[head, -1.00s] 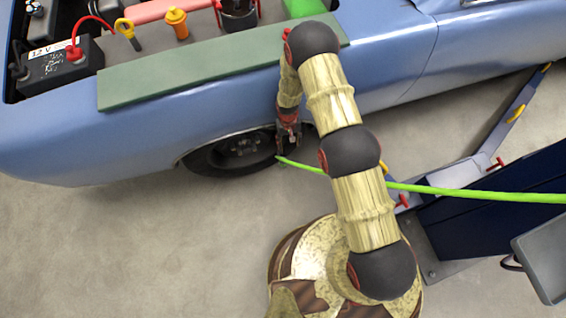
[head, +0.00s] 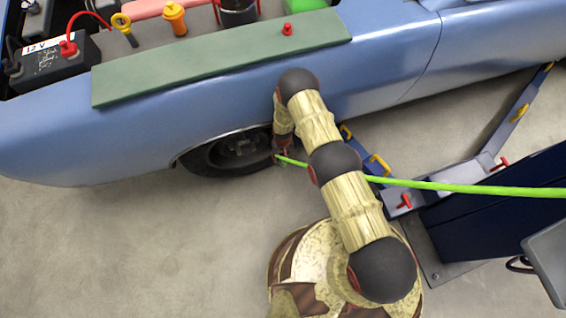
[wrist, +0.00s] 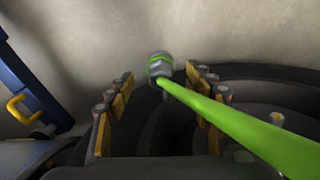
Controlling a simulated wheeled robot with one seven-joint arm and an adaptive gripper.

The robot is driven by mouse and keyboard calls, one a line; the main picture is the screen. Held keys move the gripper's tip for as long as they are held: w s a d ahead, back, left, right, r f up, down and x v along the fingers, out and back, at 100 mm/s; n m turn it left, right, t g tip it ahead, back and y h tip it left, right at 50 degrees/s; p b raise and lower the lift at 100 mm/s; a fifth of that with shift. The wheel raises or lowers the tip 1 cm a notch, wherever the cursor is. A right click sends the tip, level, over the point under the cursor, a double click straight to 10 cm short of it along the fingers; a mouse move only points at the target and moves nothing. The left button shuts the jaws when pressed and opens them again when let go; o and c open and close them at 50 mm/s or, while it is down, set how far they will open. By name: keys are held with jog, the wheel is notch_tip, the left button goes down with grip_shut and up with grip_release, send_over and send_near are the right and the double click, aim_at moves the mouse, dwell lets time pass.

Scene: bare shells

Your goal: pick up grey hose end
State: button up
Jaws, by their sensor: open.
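The grey hose end (wrist: 160,67) is a small grey fitting with a green band, on the tip of a bright green hose (wrist: 235,125). The hose runs to the lower right and crosses in front of the right finger. In the head view my gripper (head: 281,153) is low beside the car's front wheel, at the left tip of the hose (head: 450,187); the grey end is too small to make out there.
The blue car (head: 380,60) and its dark wheel (head: 225,155) are close behind my gripper. A blue lift arm (head: 500,130) with yellow and red parts lies to the right, near a dark blue cabinet (head: 510,205). The floor at left (head: 120,240) is clear.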

notch_tip(320, 180, down, 3)
jog(key=shift+r+b, duration=0.15)
jog(key=shift+b, duration=0.2)
jog(key=c, duration=0.3)
grip_shut()
jog(key=shift+r, duration=0.15)
